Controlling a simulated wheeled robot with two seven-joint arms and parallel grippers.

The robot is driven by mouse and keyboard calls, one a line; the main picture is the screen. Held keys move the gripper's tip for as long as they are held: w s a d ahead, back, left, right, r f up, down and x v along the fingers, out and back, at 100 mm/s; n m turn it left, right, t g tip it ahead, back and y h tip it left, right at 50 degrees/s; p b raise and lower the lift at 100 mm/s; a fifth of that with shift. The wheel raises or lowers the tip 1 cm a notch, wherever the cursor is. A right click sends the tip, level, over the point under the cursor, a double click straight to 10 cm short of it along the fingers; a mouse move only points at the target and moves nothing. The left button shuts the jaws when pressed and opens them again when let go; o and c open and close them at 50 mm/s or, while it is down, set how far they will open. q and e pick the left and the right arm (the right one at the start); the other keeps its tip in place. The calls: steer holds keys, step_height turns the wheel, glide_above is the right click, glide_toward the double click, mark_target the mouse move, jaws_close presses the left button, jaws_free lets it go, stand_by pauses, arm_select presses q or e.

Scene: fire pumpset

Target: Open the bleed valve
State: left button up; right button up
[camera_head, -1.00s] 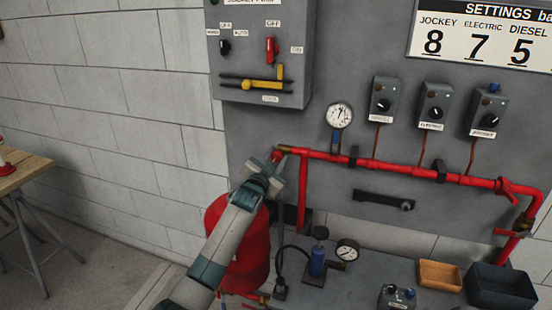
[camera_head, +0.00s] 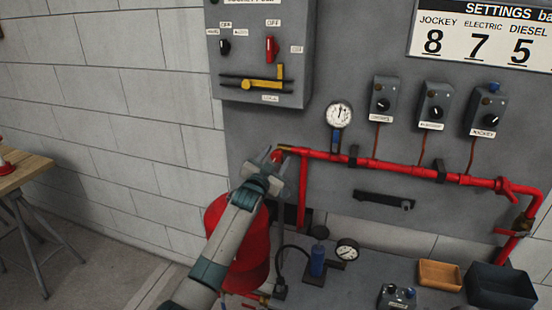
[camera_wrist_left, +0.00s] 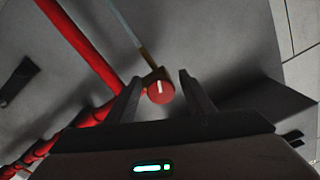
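The bleed valve has a round red knob (camera_head: 277,155) at the left end of the red pipe, beside a brass end piece (camera_head: 286,148). In the left wrist view the knob (camera_wrist_left: 160,92) faces me with a white pointer mark standing nearly upright. My left gripper (camera_head: 271,156) is open at the knob. In the left wrist view its two fingers (camera_wrist_left: 159,80) stand on either side of the knob, with a visible gap on the right side. Whether a finger touches the knob is unclear. My right gripper is out of view.
The red pipe (camera_head: 400,170) runs right along the grey panel, below a pressure gauge (camera_head: 339,115). A grey control box (camera_head: 257,60) hangs above my gripper. A red tank (camera_head: 240,245) stands below, partly behind my arm. A grey bench (camera_head: 370,285) holds small parts and bins.

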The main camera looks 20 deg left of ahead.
arm_select(q)
steer(key=shift+s, duration=0.2)
steer(key=shift+s, duration=0.45)
steer(key=s+b, duration=0.4)
steer(key=s, duration=1.2)
steer(key=shift+a, duration=0.3)
steer(key=shift+s+f, duration=0.1)
